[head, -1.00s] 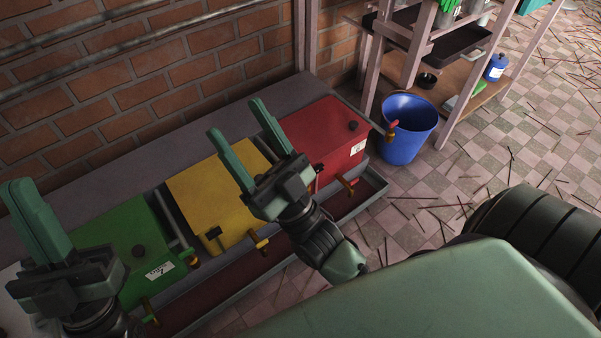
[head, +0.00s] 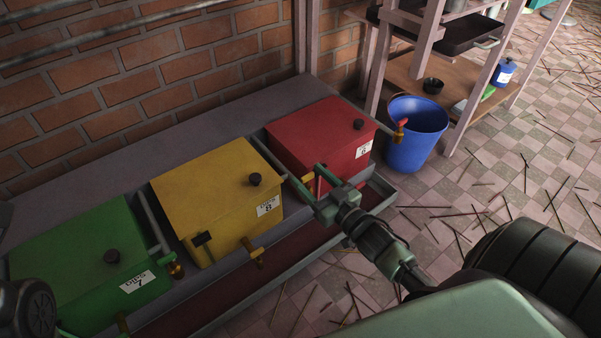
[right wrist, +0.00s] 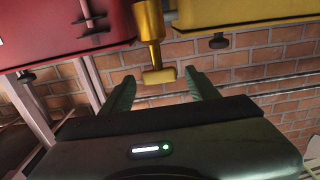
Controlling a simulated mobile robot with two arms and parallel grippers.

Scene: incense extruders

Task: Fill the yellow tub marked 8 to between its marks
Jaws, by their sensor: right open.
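The yellow tub marked 8 (head: 205,180) stands between a green tub and a red tub. It has a black lid knob (head: 255,179), a white label (head: 267,207) and a brass front tap (head: 252,250). Its fill marks and level cannot be made out. In the right wrist view, which is upside down, the yellow tub (right wrist: 250,12) is at the upper right. My right gripper (head: 318,192) is low between the yellow and red tubs. In the wrist view its open fingers (right wrist: 160,90) stand either side of a brass valve (right wrist: 149,25) with a yellow handle (right wrist: 160,76); contact is unclear.
The red tub (head: 310,130) is right of the yellow one, and the green tub (head: 75,245) is left. A reddish trough (head: 215,293) runs along their front. A blue bucket (head: 417,140) stands at the right. Incense sticks litter the tiled floor (head: 480,200).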

